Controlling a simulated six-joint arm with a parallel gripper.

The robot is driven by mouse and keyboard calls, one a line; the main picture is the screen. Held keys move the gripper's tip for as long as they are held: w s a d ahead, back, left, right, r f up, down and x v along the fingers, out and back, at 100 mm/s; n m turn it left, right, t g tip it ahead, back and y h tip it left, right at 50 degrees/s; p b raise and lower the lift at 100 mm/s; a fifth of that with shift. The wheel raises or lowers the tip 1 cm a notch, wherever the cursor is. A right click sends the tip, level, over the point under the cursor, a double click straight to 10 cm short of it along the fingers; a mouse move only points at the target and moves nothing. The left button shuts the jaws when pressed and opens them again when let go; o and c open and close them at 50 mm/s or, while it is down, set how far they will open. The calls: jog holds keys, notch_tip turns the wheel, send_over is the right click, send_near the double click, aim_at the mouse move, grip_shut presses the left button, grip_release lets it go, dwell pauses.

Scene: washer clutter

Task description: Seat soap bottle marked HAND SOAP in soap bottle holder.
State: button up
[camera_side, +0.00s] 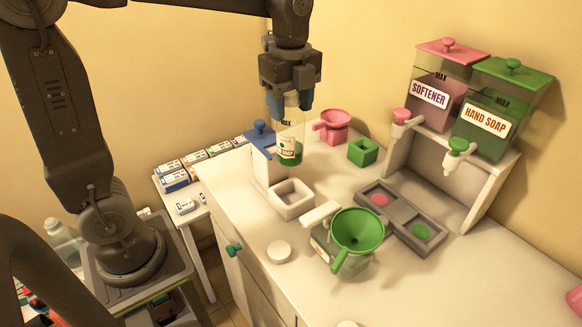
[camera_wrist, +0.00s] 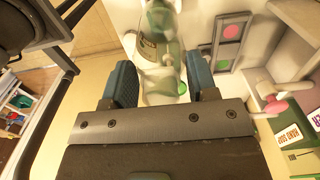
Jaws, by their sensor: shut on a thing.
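My gripper (camera_side: 290,100) is shut on the clear soap bottle (camera_side: 289,130), its blue fingers on either side of the upper part. The bottle hangs upright, with green liquid at the bottom, a MAX mark and a green-and-white label partly legible as SOAP. A white square open-topped socket (camera_side: 291,210), which looks like the soap bottle holder, stands on the counter below and slightly in front of the bottle. The bottle appears above it, not in it. In the wrist view the bottle (camera_wrist: 160,50) sits between my gripper's fingers (camera_wrist: 160,82); the socket is not clear there.
A white stand with a blue lever (camera_side: 261,133) is close to the bottle's left. A grey tray (camera_side: 400,217) and dispenser shelf (camera_side: 450,190) are right.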

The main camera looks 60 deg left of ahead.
aim_at(291, 158)
notch_tip(291, 158, down, 12)
jog(key=shift+f, duration=0.4)
jog(key=o, duration=1.3)
